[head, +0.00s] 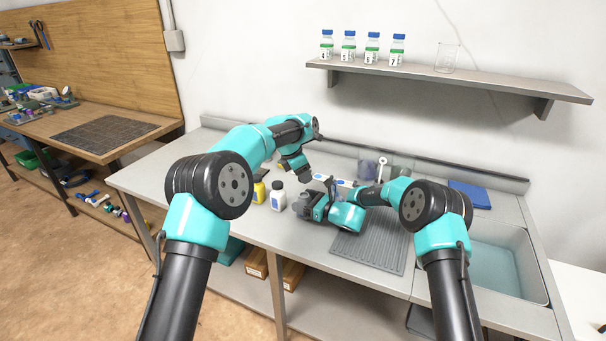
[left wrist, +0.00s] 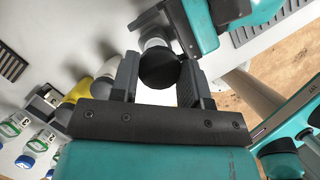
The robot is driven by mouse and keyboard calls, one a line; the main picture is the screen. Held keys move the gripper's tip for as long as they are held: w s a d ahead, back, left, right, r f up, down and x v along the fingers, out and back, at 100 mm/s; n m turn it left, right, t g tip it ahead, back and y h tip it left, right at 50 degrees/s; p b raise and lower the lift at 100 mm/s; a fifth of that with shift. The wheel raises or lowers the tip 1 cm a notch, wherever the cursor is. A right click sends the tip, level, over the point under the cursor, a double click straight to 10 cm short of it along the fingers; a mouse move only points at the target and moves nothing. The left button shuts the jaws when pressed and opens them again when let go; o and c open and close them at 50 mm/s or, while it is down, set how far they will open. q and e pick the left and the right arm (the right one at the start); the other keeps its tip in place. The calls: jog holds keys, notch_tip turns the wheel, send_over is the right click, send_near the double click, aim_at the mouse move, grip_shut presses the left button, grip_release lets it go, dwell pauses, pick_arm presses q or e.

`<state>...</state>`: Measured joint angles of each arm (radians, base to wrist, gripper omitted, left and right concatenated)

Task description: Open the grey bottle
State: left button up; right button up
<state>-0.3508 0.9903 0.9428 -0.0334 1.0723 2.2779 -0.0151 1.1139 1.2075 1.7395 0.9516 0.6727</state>
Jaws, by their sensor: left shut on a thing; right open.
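The grey bottle (left wrist: 153,41) stands below my left gripper in the left wrist view, mostly hidden under its round black cap (left wrist: 160,70). My left gripper (left wrist: 157,78) points down, with its two fingers shut on the cap from both sides. The cap appears to be still on the bottle's neck. My right gripper (head: 302,206) comes in from the right, low beside the bottle, its fingers open around or beside the body; contact cannot be told. In the head view the arms hide most of the bottle.
A yellow bottle (head: 259,193) and a white bottle (head: 278,198) stand just left. Vials with blue caps (left wrist: 14,126) show in the left wrist view. A ribbed grey mat (head: 372,250) and a sink (head: 497,268) lie right. The counter's front left is clear.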

jog(key=v, duration=1.2)
